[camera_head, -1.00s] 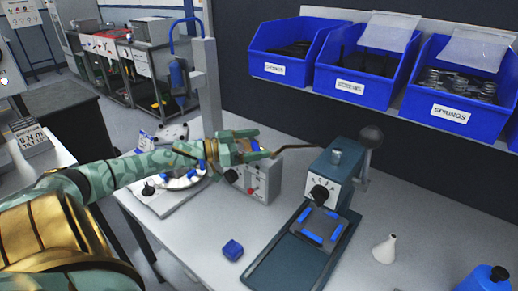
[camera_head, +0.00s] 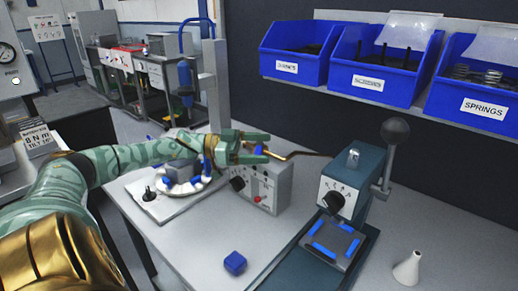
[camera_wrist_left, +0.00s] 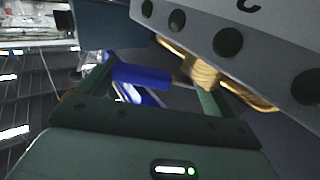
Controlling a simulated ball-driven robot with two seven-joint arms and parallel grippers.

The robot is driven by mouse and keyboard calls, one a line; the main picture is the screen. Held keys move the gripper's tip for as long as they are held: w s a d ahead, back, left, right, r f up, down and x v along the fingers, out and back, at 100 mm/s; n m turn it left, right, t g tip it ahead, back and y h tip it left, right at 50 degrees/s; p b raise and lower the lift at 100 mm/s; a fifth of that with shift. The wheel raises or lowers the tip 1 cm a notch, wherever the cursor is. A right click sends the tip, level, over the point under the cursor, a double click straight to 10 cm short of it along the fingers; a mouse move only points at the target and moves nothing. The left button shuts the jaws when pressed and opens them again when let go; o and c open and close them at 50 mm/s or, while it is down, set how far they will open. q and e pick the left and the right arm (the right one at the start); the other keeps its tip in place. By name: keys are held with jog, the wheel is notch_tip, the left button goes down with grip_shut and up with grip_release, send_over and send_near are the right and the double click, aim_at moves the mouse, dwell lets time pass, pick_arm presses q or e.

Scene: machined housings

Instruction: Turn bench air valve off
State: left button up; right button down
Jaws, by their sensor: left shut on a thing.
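The bench air valve shows as a blue lever (camera_head: 258,149) by a thin bent brass pipe (camera_head: 300,154), above the grey control box. In the left wrist view, the blue lever (camera_wrist_left: 140,75) lies between the fingers, with a brass body (camera_wrist_left: 203,73) beside it. My left gripper (camera_head: 264,148) reaches in from the left and is shut on the blue lever. The fingers partly hide the valve, so the lever's exact angle is hard to tell. My right gripper is not in view.
The grey control box (camera_head: 268,188) with a black knob stands just below the gripper. A dark teal press (camera_head: 352,185) stands to the right. A blue cube (camera_head: 235,263) and a white cone (camera_head: 407,268) stand on the bench. Blue bins (camera_head: 385,65) hang above at the right.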

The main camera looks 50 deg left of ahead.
pick_arm(q)
jog(key=o, duration=1.1)
jog(key=shift+s, duration=0.1)
jog(key=p+v, duration=0.2)
jog(key=v, duration=0.5)
jog(key=shift+s, duration=0.15)
jog(key=shift+a+f, duration=0.1)
jog(key=shift+a, duration=0.05)
